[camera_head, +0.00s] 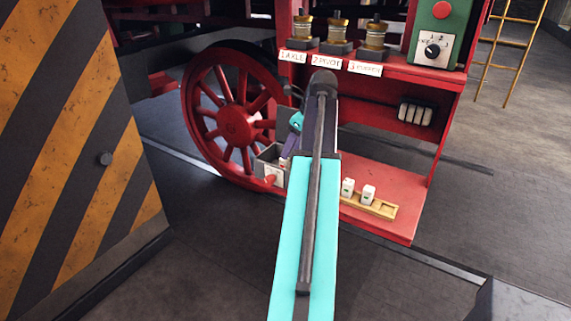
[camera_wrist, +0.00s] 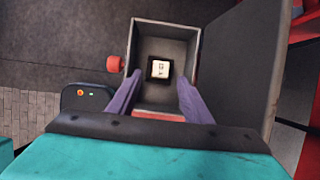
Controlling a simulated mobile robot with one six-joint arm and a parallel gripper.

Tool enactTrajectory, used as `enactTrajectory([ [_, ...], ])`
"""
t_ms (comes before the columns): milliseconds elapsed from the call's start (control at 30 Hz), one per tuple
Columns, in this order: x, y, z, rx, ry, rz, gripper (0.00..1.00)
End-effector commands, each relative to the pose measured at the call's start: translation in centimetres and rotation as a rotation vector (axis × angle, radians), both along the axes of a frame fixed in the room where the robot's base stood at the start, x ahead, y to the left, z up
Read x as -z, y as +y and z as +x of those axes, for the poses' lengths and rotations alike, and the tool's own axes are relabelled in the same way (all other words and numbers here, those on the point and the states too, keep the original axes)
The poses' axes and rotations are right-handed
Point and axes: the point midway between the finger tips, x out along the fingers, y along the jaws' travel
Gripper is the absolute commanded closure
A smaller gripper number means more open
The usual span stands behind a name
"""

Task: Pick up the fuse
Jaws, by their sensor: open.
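A small white fuse (camera_wrist: 159,69) with dark markings sits at the bottom of an open grey box (camera_wrist: 166,23) in the wrist view. My gripper (camera_wrist: 160,84) is open, its two purple fingers apart at the near side of the box opening, with the fuse between and beyond their tips. Nothing is held. In the head view the grey box (camera_head: 268,167) is beside the red wheel, and its inside is hidden. My gripper (camera_head: 289,150) is just above and right of it there. Two similar white blocks, one left (camera_head: 347,187) and one right (camera_head: 368,196), stand in a wooden rack (camera_head: 383,211).
A dark panel (camera_wrist: 228,70) stands close along the box's right side. A red knob (camera_wrist: 115,63) sticks out on its left. The red shelf unit (camera_head: 440,90) carries several brass-topped fittings and a green control panel (camera_head: 442,28). A striped barrier (camera_head: 75,130) stands at left.

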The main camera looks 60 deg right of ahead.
Motion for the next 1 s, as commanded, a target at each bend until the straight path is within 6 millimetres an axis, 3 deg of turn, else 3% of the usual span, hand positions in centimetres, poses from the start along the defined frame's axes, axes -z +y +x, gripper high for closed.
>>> enactTrajectory([
  [233,1.6,0.0,0.7,0.000,0.001,0.001,0.55],
  [767,2.0,0.0,0.8,0.001,0.000,0.000,0.55],
  [1000,3.1,0.0,1.4,0.001,0.001,0.002,0.55],
])
